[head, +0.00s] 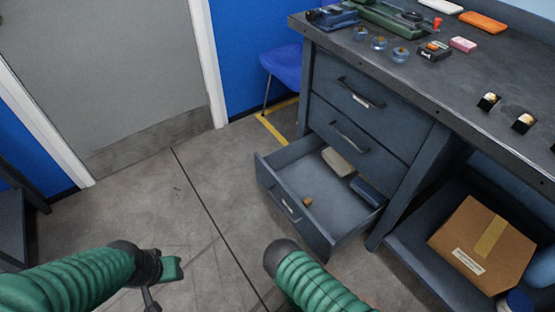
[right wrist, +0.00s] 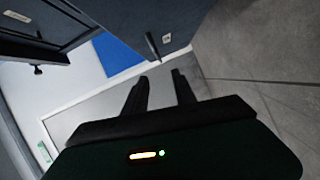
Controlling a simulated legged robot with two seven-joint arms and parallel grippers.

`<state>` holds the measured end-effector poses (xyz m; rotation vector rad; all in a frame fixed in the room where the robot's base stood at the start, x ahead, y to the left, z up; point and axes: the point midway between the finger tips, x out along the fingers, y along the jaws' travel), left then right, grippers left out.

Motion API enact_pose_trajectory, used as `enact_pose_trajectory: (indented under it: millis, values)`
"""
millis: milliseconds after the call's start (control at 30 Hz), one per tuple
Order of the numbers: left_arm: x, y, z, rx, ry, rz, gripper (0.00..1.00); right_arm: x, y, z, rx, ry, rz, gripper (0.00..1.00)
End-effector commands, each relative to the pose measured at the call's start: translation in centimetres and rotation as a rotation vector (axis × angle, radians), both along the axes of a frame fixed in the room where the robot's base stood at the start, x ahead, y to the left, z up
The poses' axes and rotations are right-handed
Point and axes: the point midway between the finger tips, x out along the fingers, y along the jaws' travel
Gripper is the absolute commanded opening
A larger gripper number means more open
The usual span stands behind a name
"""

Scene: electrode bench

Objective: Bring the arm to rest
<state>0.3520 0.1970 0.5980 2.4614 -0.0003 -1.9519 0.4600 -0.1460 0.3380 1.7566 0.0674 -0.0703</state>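My left arm (head: 70,283) has a ribbed green sleeve and reaches in from the lower left of the head view. Its dark gripper (head: 155,280) is over the floor, seen from behind, and its fingers are mostly hidden. My right arm (head: 315,285) rises from the bottom middle, in front of the open drawer (head: 322,232). Its gripper is hidden in the head view. In the right wrist view, my right gripper (right wrist: 160,85) has two dark fingers standing apart with nothing between them.
The open bottom drawer juts out and holds a few small items. The bench top (head: 470,95) carries small parts and tools at the right. A cardboard box (head: 480,245) sits on the lower shelf. A blue chair (head: 283,65) stands behind.

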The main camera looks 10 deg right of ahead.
Motion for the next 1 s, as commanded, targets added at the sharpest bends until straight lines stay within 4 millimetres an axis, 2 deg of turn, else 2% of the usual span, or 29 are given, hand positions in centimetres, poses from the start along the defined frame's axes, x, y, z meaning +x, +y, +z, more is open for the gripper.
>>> enact_pose_trajectory:
  millis: [67, 133, 233, 333, 400, 467, 567, 700, 800, 1000]
  values:
    - [0.0, 0.0, 0.0, 0.0, 0.0, 0.0, 0.36, 0.6, 0.0, 0.3, 0.016, 0.007, -0.008, 0.33]
    - [0.0, 0.0, 0.0, 0.0, 0.0, 0.0, 0.36, 2.1, 0.1, 0.8, 0.071, 0.044, -0.034, 0.33]
    - [0.0, 0.0, 0.0, 0.0, 0.0, 0.0, 0.36, 5.7, 0.1, 2.3, 0.226, 0.151, -0.106, 0.33]
    - [0.0, 0.0, 0.0, 0.0, 0.0, 0.0, 0.36, 8.7, 0.1, 4.9, 0.428, 0.298, -0.199, 0.33]
    - [0.0, 0.0, 0.0, 0.0, 0.0, 0.0, 0.36, 9.6, 0.0, 7.0, 0.562, 0.403, -0.263, 0.33]
    - [0.0, 0.0, 0.0, 0.0, 0.0, 0.0, 0.36, 9.7, -0.1, 9.2, 0.666, 0.49, -0.318, 0.33]
    - [0.0, 0.0, 0.0, 0.0, 0.0, 0.0, 0.36, 8.4, -0.6, 13.1, 0.82, 0.629, -0.416, 0.33]
    - [0.0, 0.0, 0.0, 0.0, 0.0, 0.0, 0.36, 4.0, -1.6, 18.1, 0.97, 0.799, -0.565, 0.33]
    - [0.0, 0.0, 0.0, 0.0, 0.0, 0.0, 0.36, 0.2, -2.5, 20.8, 1.032, 0.887, -0.668, 0.33]
    - [0.0, 0.0, 0.0, 0.0, 0.0, 0.0, 0.36, -7.2, -4.3, 24.7, 1.095, 1.0, -0.862, 0.33]
